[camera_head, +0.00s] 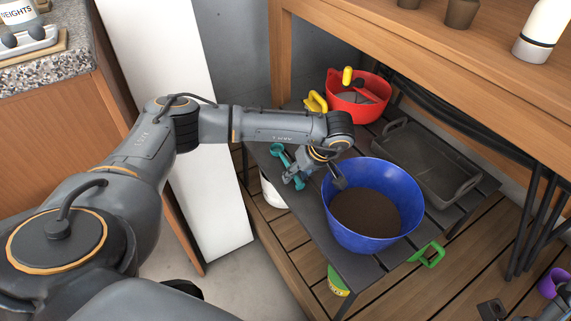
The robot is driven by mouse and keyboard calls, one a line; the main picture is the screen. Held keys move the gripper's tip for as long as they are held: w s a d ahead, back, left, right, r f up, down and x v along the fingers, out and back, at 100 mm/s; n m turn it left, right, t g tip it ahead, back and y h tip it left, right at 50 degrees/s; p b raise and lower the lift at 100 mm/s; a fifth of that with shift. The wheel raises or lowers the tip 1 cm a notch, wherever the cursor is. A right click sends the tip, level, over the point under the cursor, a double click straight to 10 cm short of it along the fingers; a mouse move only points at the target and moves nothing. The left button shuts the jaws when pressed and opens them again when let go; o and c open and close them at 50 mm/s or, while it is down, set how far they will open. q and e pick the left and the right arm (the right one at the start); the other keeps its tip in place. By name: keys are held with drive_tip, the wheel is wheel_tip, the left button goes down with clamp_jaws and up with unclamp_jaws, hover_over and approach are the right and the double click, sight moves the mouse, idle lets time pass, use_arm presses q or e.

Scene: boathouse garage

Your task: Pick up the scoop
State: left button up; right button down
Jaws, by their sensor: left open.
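A teal scoop (278,152) lies on the dark slatted shelf (345,265), left of a blue tub. Its lower end shows close beside my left gripper (316,182), which partly hides it. My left gripper is open, with its fingers spread and pointing down. One finger is near the scoop and the other is by the left rim of the blue tub (340,217), which holds brown soil-like material. I cannot tell whether a finger touches the scoop. Dark grey parts at the lower right edge may belong to my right gripper (491,309); its jaws cannot be made out.
A red tub (341,104) with a yellow-handled tool stands behind. A grey tray (424,165) lies right of the blue tub. A wooden bench (440,62) overhangs the back right. A green handle (428,254) and a purple cup (550,284) are lower down.

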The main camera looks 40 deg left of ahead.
use_arm(q)
clamp_jaws()
idle(0.5)
